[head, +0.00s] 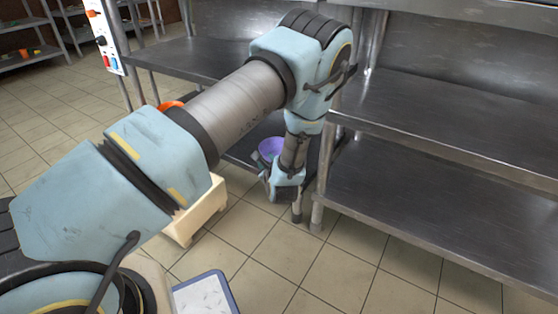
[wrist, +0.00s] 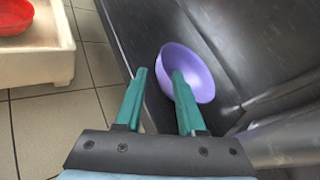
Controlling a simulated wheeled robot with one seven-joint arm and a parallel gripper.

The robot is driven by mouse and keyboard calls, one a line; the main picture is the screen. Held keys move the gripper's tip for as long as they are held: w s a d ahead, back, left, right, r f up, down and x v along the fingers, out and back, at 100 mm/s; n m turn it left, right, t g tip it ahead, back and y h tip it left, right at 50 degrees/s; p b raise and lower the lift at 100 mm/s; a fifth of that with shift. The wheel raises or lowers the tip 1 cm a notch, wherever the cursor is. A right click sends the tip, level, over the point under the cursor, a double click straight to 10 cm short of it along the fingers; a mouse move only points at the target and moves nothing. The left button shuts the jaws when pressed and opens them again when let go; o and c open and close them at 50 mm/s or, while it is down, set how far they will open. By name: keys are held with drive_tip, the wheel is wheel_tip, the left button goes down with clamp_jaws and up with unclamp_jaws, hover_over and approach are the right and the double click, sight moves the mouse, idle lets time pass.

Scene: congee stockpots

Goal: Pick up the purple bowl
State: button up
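The purple bowl (wrist: 205,65) sits on a dark metal shelf in the wrist view, right of centre. It also shows in the head view (head: 270,146), partly hidden by my arm. My gripper (wrist: 159,74) is open, with two green fingers and nothing held. In the wrist view the right finger overlaps the inside of the bowl and the left finger is outside it. The bowl's left rim appears between the fingertips. I cannot tell whether either finger touches the bowl.
A cream crate (wrist: 42,55) stands on the tiled floor at left, with a red-orange bowl (wrist: 14,16) in it. A metal post (wrist: 290,138) is at the right of the wrist view. Empty steel shelves (head: 430,205) stand at right in the head view.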

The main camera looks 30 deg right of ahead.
drive_tip(key=b+x, duration=0.3)
drive_tip(key=x, duration=0.3)
drive_tip(key=shift+w+d+f, duration=0.15)
drive_tip(key=shift+w, duration=0.15)
clamp_jaws()
idle(0.4)
